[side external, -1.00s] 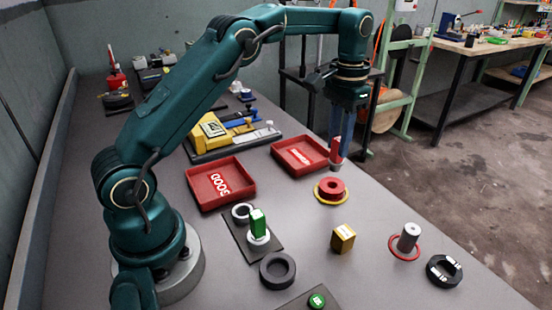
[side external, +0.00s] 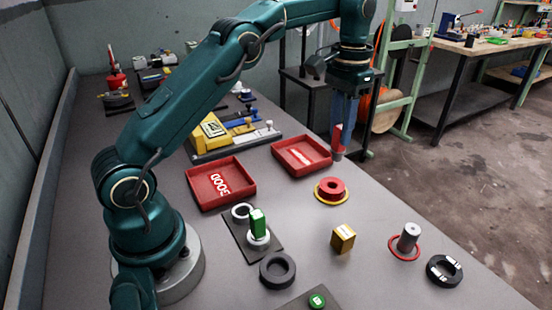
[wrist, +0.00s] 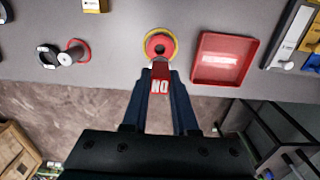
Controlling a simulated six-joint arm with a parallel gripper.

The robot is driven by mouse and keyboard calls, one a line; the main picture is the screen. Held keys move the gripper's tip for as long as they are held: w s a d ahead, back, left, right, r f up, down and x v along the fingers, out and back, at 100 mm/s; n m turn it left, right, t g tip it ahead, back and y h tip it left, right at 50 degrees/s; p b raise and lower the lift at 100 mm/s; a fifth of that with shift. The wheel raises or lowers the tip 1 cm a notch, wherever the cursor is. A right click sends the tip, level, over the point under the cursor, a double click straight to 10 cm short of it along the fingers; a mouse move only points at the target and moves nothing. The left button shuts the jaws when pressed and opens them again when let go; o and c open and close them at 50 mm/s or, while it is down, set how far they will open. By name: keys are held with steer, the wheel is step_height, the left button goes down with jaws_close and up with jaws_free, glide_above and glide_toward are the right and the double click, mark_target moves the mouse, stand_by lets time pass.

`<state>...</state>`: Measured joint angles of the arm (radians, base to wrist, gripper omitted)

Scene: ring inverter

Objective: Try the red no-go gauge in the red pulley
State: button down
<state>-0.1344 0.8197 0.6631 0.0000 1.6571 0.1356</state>
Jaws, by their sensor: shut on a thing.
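The red no-go gauge (side external: 337,140) is held between the fingers of my gripper (side external: 342,135), with its grey end pointing down. In the wrist view the gauge (wrist: 160,86) shows "NO" lettering between the fingertips of my gripper (wrist: 161,76). The red pulley (side external: 332,185) lies flat on a yellow ring (side external: 320,198) on the bench, its bore facing up. In the wrist view the pulley (wrist: 153,42) is just beyond the gauge. The gauge is above the bench, behind the pulley in the side view, and apart from it.
A green gauge (side external: 257,222) stands on a dark holder (side external: 236,233). Red trays (side external: 218,185) and (side external: 300,156) lie left of the pulley. A yellow block (side external: 343,239), a grey cylinder in a red ring (side external: 408,238), and a black ring (side external: 277,270) stand nearer the front.

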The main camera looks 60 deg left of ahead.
mark_target(336, 160)
steer(key=shift+f, duration=0.1)
steer(key=shift+f, duration=2.6)
steer(key=shift+f, duration=1)
stand_by(0.4)
stand_by(0.6)
steer(key=shift+r, duration=3.55)
